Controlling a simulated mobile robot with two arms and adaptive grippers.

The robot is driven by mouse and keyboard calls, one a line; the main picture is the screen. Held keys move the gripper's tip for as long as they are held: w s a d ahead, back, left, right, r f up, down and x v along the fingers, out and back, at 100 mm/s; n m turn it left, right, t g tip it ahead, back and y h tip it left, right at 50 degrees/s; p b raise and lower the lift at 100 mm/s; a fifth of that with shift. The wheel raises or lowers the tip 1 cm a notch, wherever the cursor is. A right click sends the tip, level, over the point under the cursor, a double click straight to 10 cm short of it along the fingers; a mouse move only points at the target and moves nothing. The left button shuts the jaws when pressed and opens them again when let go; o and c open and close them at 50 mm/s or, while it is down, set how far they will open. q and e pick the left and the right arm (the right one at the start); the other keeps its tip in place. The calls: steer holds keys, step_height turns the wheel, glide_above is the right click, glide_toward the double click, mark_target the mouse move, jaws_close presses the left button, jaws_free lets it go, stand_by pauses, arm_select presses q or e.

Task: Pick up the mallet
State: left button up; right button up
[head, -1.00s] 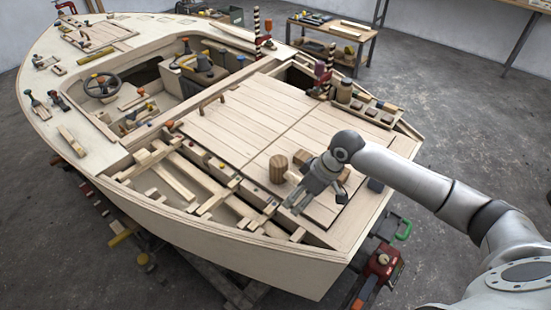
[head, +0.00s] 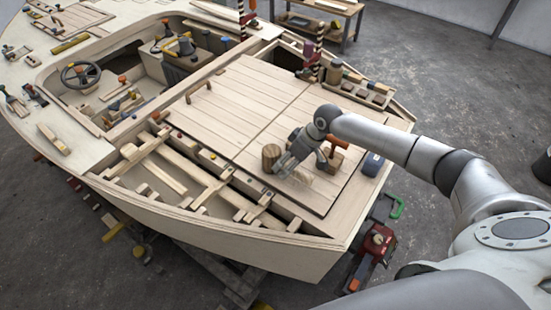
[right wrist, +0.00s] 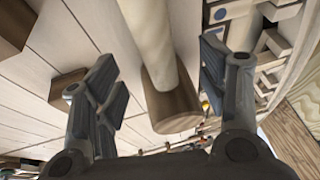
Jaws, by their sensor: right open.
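The mallet, with a brown cylindrical wooden head (head: 272,156), is on the plank deck of the hull. In the right wrist view its pale handle (right wrist: 148,38) runs from the top edge down to the darker head (right wrist: 174,104). My right gripper (head: 284,170) is beside the head, low over the deck. In the right wrist view my right gripper (right wrist: 158,82) is open, with one finger on each side of the mallet and gaps visible on both sides. In the head view the gripper and arm hide much of the handle. My left gripper is not in view.
An orange-handled tool (head: 334,141) and a wooden block (head: 332,160) are close to my right wrist. A dark blue-grey box (head: 373,165) sits near the deck's right edge. Open framed bays (head: 205,184) lie in front. The deck planks (head: 235,105) behind are mostly clear.

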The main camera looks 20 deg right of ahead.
steer(key=shift+x, duration=0.95)
steer(key=shift+w+a+f, duration=0.1)
steer(key=shift+w+f, duration=0.05)
steer(key=shift+f, duration=0.05)
steer(key=shift+c, duration=0.3)
steer(key=c, duration=0.7)
jaws_close()
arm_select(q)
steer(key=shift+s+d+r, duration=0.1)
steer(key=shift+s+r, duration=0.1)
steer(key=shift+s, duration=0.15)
